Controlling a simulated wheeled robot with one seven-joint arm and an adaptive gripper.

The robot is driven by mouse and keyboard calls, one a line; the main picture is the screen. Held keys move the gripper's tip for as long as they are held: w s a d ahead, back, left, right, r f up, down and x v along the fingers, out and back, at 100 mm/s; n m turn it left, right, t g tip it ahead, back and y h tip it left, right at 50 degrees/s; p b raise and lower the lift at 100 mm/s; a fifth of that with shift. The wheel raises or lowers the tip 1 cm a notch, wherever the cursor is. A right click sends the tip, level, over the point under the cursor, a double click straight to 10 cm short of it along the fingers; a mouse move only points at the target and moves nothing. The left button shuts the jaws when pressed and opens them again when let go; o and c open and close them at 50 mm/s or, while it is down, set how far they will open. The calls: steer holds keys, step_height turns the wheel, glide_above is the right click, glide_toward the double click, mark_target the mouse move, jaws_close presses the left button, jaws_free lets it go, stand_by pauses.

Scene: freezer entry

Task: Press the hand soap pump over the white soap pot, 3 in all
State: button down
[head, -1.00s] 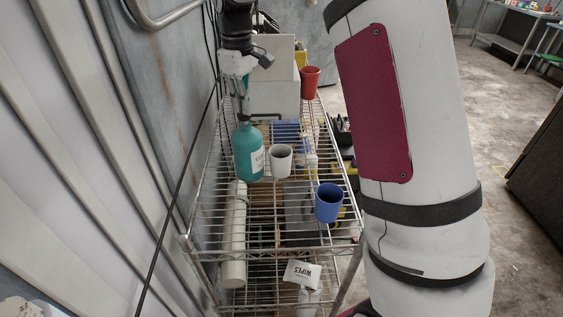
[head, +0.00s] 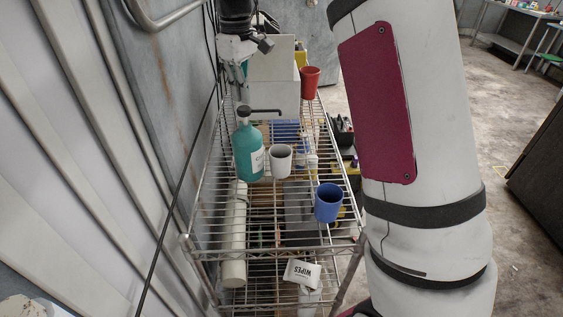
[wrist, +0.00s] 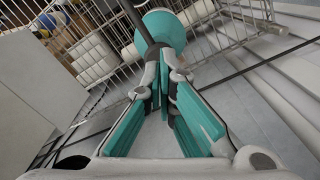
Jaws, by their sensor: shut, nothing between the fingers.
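The hand soap bottle (head: 247,155) is teal with a white label and stands upright on the wire shelf. Its dark pump (head: 244,111) is up, with the spout reaching right towards the space above the white soap pot (head: 280,161). The pot stands just right of the bottle; its contents are not clear. My gripper (head: 242,82) is shut and empty, a little above and behind the pump head in the head view, apart from it. In the wrist view the shut fingertips (wrist: 164,62) point towards the teal bottle (wrist: 163,28), which they partly hide.
A blue cup (head: 328,203) stands at the shelf's front right and a red cup (head: 310,81) farther back. A white box (head: 274,84) is behind the pump. A wipes packet (head: 302,272) lies on the lower level. The wall (head: 165,110) runs close along the left.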

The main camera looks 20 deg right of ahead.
steer(key=shift+r, duration=0.1)
steer(key=shift+r, duration=2.9)
steer(key=s+r+m+t, duration=0.1)
steer(key=s+r+m, duration=0.15)
steer(key=s, duration=0.55)
steer(key=s+r+m+t, duration=0.15)
steer(key=s+r, duration=0.25)
steer(key=s, duration=0.4)
steer(key=s+f+m+t, duration=0.1)
steer(key=s+f, duration=0.2)
steer(key=s, duration=0.5)
steer(key=s+f+m+t, duration=0.2)
steer(key=s+f, duration=0.1)
steer(key=s, duration=0.6)
steer(key=shift+s+f, duration=0.3)
steer(key=shift+f, duration=0.05)
